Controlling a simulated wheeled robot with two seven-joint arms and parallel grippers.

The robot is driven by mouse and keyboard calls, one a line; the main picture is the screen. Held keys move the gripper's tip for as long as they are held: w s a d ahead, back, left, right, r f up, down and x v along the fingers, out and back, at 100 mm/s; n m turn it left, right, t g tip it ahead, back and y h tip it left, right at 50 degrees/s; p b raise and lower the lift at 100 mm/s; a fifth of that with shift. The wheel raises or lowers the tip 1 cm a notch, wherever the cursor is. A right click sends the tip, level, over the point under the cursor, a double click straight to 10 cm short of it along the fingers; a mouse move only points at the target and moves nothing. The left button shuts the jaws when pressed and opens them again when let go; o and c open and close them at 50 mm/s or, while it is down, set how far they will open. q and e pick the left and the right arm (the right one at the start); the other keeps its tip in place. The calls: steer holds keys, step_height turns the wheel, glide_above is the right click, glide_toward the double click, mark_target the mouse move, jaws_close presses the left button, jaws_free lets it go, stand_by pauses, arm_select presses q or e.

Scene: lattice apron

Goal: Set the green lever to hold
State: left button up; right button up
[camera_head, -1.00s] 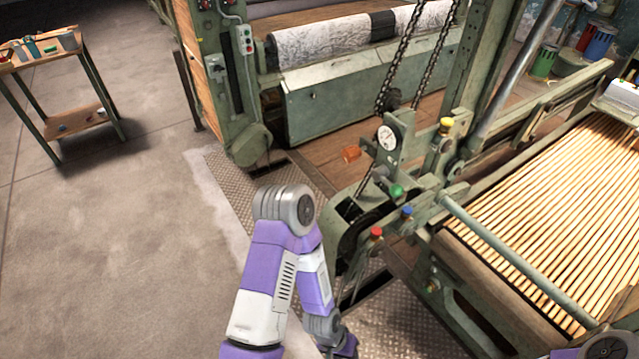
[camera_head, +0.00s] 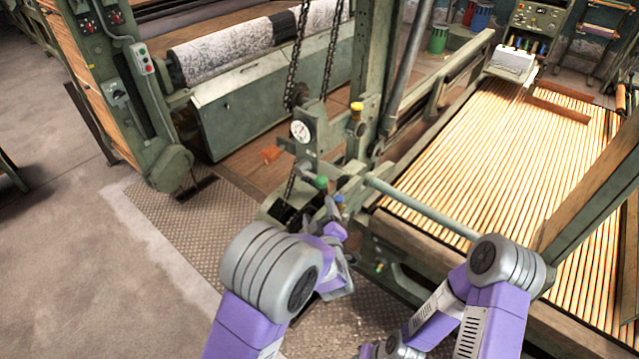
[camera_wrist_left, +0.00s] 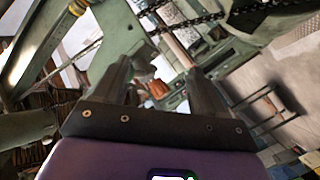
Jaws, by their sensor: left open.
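The green lever's round green knob (camera_head: 321,183) stands on the pale green machine at the centre of the head view, below a white dial gauge. A blue knob (camera_head: 339,199) is just beside it, to the right and nearer me. My left gripper (camera_head: 328,212) is just on the near side of these knobs, partly hidden by its own arm. In the left wrist view my left gripper (camera_wrist_left: 157,72) is open, with green machine parts and an orange piece (camera_wrist_left: 157,88) seen between its fingers. I cannot tell whether it touches the lever. My right gripper is out of view.
The dial gauge (camera_head: 301,131) and hanging chains (camera_head: 298,60) are close behind the lever. A yellow-topped knob (camera_head: 356,107) stands right of the gauge. A long bar (camera_head: 420,207) runs right, along the slatted wooden bed (camera_head: 500,150). Open floor (camera_head: 50,270) lies left.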

mark_target(321, 187)
arm_select(q)
steer(key=shift+n+t+y, duration=0.7)
steer(key=shift+n, duration=0.1)
steer(key=r, duration=0.2)
steer(key=d+r, duration=0.1)
steer(key=r, duration=0.2)
steer(key=shift+w+d, duration=0.1)
steer(key=shift+d, duration=0.1)
steer(key=x, duration=0.7)
steer(key=shift+f, duration=0.15)
